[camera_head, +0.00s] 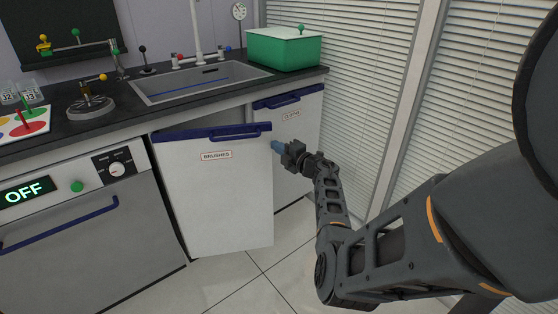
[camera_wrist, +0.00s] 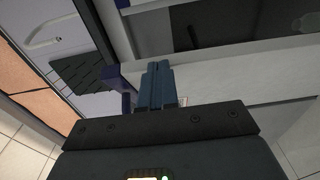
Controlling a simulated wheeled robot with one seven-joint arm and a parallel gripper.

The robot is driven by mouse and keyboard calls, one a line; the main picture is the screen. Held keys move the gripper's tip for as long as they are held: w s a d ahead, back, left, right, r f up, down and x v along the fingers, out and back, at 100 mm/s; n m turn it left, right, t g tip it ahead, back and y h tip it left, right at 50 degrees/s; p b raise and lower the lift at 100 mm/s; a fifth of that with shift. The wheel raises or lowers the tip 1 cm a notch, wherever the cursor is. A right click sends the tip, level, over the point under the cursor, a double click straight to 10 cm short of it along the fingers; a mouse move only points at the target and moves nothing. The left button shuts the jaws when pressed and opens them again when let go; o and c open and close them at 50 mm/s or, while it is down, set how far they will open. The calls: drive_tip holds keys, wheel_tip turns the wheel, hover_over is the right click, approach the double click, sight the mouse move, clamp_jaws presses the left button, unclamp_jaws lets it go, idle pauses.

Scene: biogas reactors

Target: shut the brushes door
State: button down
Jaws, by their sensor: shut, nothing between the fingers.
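The brushes door (camera_head: 220,195) is a white cabinet door with a blue top edge, a blue handle and a "BRUSHES" label (camera_head: 216,155). It stands partly open, swung out from under the counter with its right edge forward. My gripper (camera_head: 276,147) is shut and empty, with blue fingertips at the upper right edge of the door, close to the right end of its handle (camera_head: 237,132). I cannot tell whether they touch. In the wrist view the shut blue fingers (camera_wrist: 158,82) point up at a pale panel, with dark blue parts beside them.
A second white door (camera_head: 292,125) with a blue handle is just right of the opening. A dishwasher-like appliance (camera_head: 80,215) reading "OFF" stands left. Above are a sink (camera_head: 200,82) and a green box (camera_head: 284,50). Blinds line the right; the tiled floor in front is clear.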

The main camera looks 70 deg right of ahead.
drive_tip(key=w+d+n+t+y+b, duration=0.1)
drive_tip(key=w+d+n+y+b, duration=0.1)
drive_tip(key=b, duration=0.5)
drive_tip(key=w+d+n+t+y+b, duration=0.1)
drive_tip(key=w+d+n+y+b, duration=0.1)
drive_tip(key=w+d+b, duration=0.4)
drive_tip(key=d+y+b, duration=0.1)
drive_tip(key=d+b, duration=0.1)
drive_tip(key=d, duration=0.1)
drive_tip(key=shift+y+b, duration=0.3)
drive_tip(key=shift+y, duration=0.1)
